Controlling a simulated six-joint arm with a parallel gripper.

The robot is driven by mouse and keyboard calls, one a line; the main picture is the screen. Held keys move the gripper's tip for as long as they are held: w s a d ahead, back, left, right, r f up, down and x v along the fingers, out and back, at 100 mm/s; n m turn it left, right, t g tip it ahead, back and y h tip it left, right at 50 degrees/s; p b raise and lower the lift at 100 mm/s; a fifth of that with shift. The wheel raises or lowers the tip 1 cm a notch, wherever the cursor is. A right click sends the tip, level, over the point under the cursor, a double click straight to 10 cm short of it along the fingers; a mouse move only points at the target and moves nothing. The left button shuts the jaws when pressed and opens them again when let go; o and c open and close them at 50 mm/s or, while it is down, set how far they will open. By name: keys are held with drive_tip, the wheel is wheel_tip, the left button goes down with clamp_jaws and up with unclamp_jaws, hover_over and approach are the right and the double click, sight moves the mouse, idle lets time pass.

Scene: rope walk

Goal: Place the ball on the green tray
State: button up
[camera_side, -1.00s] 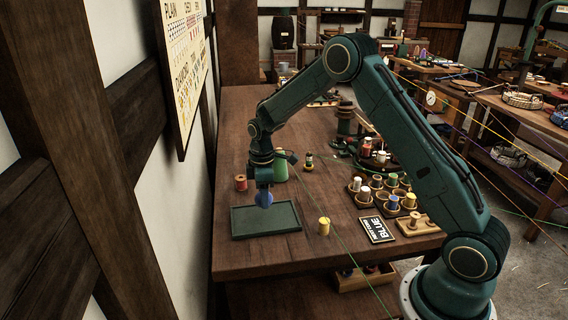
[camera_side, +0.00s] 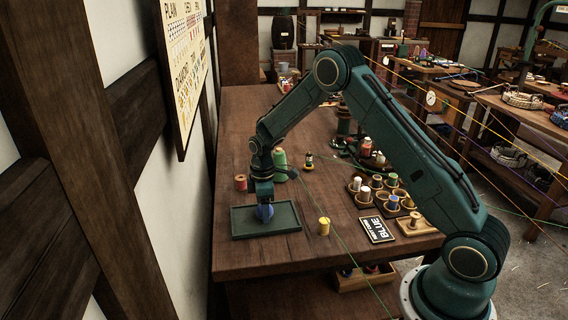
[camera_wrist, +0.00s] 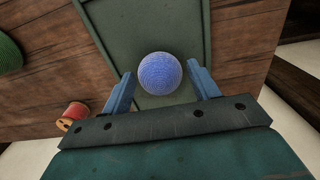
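The blue ball (camera_wrist: 160,73) is over the green tray's floor, between my gripper's two blue fingers. In the wrist view a narrow strip of tray shows on each side of it, between ball and fingers. My gripper (camera_wrist: 161,80) points down and looks open around the ball. In the side view the ball (camera_side: 265,213) is low inside the rim of the dark green tray (camera_side: 286,223) and appears to rest on it. The fingers hide part of the ball there, and its exact contact with the tray is hard to see.
A yellow spool (camera_side: 324,226) stands right of the tray. A red spool (camera_side: 241,182) and a green spool (camera_side: 280,166) stand behind it.

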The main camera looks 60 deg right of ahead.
drive_tip(key=shift+o, duration=0.4)
drive_tip(key=shift+r, duration=0.15)
wheel_tip(320, 180, up, 12)
idle(0.5)
idle(0.5)
drive_tip(key=s+a+r+m+t, duration=0.1)
drive_tip(key=s+a+r+m, duration=0.15)
drive_tip(key=s+r, duration=0.5)
drive_tip(key=s+a+r+m+t, duration=0.2)
drive_tip(key=s+a+r, duration=0.1)
drive_tip(key=s+r, duration=0.45)
drive_tip(key=s+a+m+t, duration=0.1)
drive_tip(key=s+m, duration=0.1)
drive_tip(key=s, duration=0.7)
drive_tip(key=s+a+r+m+t, duration=0.1)
drive_tip(key=s+a+m, duration=0.1)
drive_tip(key=s, duration=0.6)
drive_tip(key=shift+s+a+r+t, duration=0.2)
drive_tip(key=shift+s+t, duration=0.1)
drive_tip(key=shift+s, duration=0.05)
